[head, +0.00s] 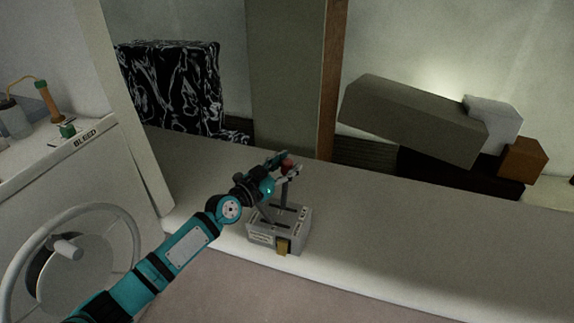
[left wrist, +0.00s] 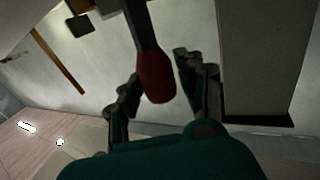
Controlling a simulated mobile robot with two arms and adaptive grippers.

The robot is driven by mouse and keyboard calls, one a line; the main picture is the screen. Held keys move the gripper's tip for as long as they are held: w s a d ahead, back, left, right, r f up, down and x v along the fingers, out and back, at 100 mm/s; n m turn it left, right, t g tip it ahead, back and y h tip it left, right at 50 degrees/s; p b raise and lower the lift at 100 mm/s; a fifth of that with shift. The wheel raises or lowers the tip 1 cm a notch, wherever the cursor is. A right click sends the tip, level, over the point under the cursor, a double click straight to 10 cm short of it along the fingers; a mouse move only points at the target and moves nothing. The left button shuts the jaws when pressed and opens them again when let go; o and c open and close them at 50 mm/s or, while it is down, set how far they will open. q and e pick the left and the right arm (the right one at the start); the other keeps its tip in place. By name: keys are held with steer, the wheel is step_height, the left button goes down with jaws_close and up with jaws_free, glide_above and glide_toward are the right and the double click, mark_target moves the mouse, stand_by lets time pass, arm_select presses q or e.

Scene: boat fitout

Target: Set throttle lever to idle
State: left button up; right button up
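The throttle box (head: 264,236), grey with labels and a brass-coloured tab at its front, stands on the pale ledge. A dark lever (head: 284,193) rises from its slotted top and ends in a red knob (head: 288,164). My left gripper (head: 285,167) is at the knob. In the left wrist view, the red knob (left wrist: 156,80) lies between the fingers of the left gripper (left wrist: 157,84), with a visible gap on each side, so the gripper is open around it. A second grey lever, partly behind my arm, seems to lean left. My right gripper is out of view.
A steering wheel (head: 137,247) and a console marked BLEED (head: 85,140) are at the left. A wooden post (head: 331,80) stands behind the ledge. Grey, white and brown blocks (head: 412,115) are at the back right. The ledge (head: 420,240) right of the box is clear.

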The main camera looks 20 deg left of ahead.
arm_select(q)
jaws_close()
